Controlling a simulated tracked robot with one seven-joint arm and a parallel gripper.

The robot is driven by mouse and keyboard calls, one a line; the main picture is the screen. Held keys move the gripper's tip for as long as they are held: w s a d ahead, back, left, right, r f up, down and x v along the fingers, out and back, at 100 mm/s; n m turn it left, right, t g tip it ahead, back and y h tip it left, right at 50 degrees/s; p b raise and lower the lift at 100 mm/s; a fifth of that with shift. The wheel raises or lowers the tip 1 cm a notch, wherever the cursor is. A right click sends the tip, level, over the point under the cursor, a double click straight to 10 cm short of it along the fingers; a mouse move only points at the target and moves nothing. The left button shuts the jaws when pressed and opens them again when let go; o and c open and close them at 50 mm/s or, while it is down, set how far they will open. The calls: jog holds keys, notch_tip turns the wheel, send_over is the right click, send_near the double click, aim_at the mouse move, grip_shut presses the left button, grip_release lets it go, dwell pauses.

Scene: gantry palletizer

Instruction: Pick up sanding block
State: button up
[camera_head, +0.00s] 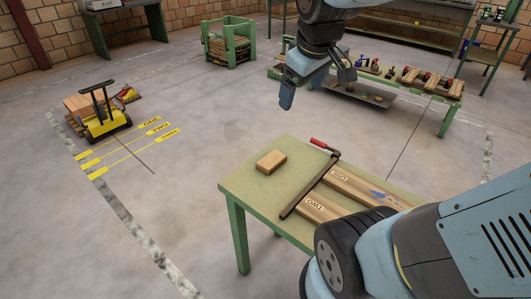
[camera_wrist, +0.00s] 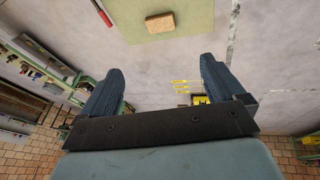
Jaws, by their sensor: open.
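The sanding block (camera_head: 271,161) is a small tan rectangular block lying flat on the left part of a green table (camera_head: 250,186). In the wrist view the block (camera_wrist: 160,23) shows at the top, on the pale green tabletop (camera_wrist: 190,22). My gripper (camera_head: 287,95) hangs in the air above and beyond the table in the head view, apart from the block. In the wrist view its two blue fingers (camera_wrist: 160,80) are spread wide with nothing between them.
A long bench with tools (camera_head: 440,86) stands behind. A green crate (camera_head: 229,42) and a yellow pallet truck (camera_head: 104,122) stand on the floor, with open floor between.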

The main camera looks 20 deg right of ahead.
jog(key=w+f+n+g, duration=0.2)
jog(key=w+f+n, duration=0.8)
jog(key=w, duration=0.2)
jog(key=n+g+h, duration=0.1)
jog(key=n+g, duration=0.1)
jog(key=n, duration=0.7)
send_near(272, 158)
jog(key=f, duration=0.2)
jog(key=shift+w+a+f, duration=0.1)
jog(key=shift+w+f, duration=0.1)
jog(key=shift+f, duration=0.1)
jog(key=shift+d+f, duration=0.2)
jog(key=shift+f, duration=0.85)
jog(key=shift+d+f, duration=0.15)
jog(key=shift+f, duration=0.9)
jog(key=shift+d+f, duration=0.2)
jog(key=shift+f, duration=0.85)
jog(key=c, duration=1.1)
jog(key=shift+c, duration=0.2)
jog(key=shift+r, duration=0.1)
